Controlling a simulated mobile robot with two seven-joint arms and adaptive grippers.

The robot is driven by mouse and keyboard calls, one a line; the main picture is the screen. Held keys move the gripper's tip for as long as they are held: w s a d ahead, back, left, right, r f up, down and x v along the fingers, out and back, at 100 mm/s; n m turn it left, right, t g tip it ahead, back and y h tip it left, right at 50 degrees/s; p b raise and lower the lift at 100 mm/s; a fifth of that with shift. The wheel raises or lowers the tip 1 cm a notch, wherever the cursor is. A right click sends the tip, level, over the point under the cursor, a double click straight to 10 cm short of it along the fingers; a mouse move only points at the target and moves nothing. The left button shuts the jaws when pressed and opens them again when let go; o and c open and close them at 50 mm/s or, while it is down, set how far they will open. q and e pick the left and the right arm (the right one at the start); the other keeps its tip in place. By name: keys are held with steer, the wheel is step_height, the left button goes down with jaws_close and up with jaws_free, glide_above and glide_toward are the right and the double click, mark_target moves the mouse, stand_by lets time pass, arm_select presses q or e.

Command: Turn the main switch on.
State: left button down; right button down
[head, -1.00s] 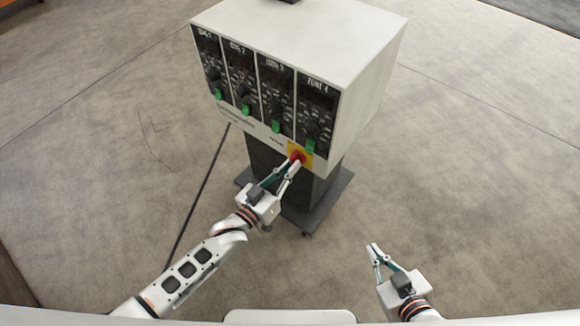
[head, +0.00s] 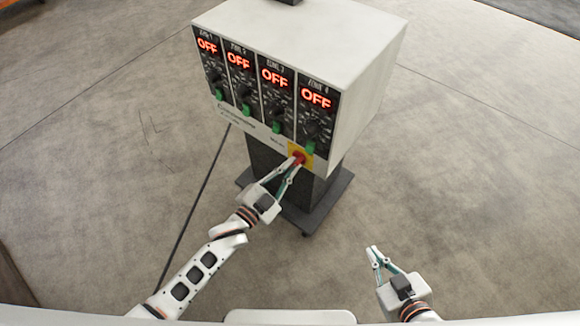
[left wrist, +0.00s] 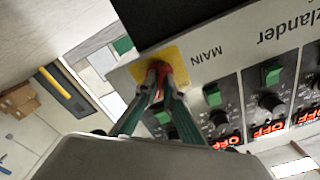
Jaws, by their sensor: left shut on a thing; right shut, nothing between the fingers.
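The main switch is a red knob on a yellow plate (head: 306,152) at the lower right of the control cabinet's front (head: 232,122). In the left wrist view the yellow plate (left wrist: 178,57) sits beside the word MAIN. My left gripper (head: 296,163) is shut on the red knob (left wrist: 164,73), and its fingers hide part of it. The four zone displays (head: 316,97) are lit and read OFF in red. My right gripper (head: 374,251) is shut and empty, away from the cabinet at the lower right.
Each zone panel has a black dial and a green switch (head: 311,147). The cabinet stands on a dark pedestal with a wide base (head: 328,204). A dark cable (head: 200,190) runs along the floor to the left. The floor (head: 470,190) to the right is clear.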

arm_select(q)
steer(key=shift+f+m, duration=0.1)
steer(key=shift+m, duration=0.5)
steer(key=c, duration=2.2)
jaws_free()
steer(key=shift+o, duration=0.2)
